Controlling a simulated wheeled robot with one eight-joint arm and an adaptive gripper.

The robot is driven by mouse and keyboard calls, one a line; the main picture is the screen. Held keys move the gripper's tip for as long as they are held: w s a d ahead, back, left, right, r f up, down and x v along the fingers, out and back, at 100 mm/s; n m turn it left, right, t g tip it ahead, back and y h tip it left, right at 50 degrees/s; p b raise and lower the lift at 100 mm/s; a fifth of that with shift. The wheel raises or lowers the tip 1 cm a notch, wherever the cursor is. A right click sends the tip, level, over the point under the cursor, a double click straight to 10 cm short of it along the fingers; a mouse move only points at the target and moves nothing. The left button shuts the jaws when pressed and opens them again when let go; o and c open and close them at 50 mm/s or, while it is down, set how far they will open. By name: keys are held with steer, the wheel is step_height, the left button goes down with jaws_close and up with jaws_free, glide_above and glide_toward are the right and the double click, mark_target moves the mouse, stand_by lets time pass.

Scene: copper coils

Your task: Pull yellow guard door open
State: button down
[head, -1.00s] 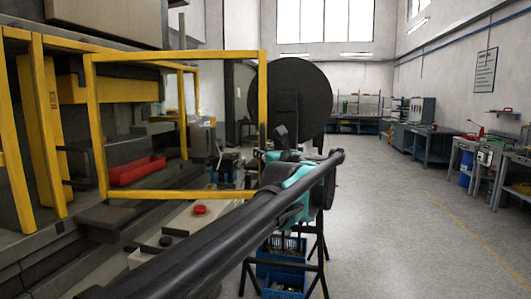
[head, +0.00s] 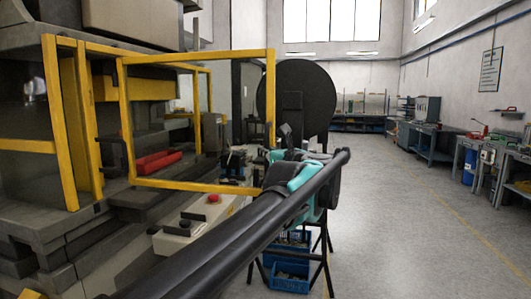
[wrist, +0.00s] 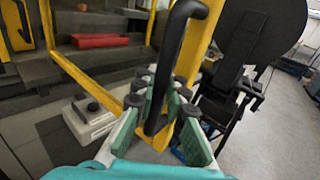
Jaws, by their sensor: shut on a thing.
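The yellow guard door (head: 123,120) is a rectangular open frame standing upright in front of the machine at the left of the head view. Its yellow bar also shows in the wrist view (wrist: 75,68). A black bar handle (wrist: 182,30) sits on the door's outer post. My gripper (wrist: 163,92) has its green fingers on both sides of the handle's lower part and is shut on it. In the head view my teal gripper (head: 283,158) is at the door's right post, partly hidden by my dark arm.
The machine has a red tray (head: 158,163) inside and a pale control box with a red button (head: 213,198) below the door. A large black disc (head: 295,95) stands behind my gripper, with blue crates (head: 290,276) below. Open floor (head: 400,210) lies to the right.

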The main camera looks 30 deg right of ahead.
steer(key=c, duration=1.5)
jaws_free()
steer(key=shift+s+d, duration=0.15)
steer(key=shift+d, duration=0.1)
steer(key=shift+c, duration=0.2)
steer(key=s+a, duration=0.1)
steer(key=s, duration=1.1)
steer(key=shift+a, duration=0.1)
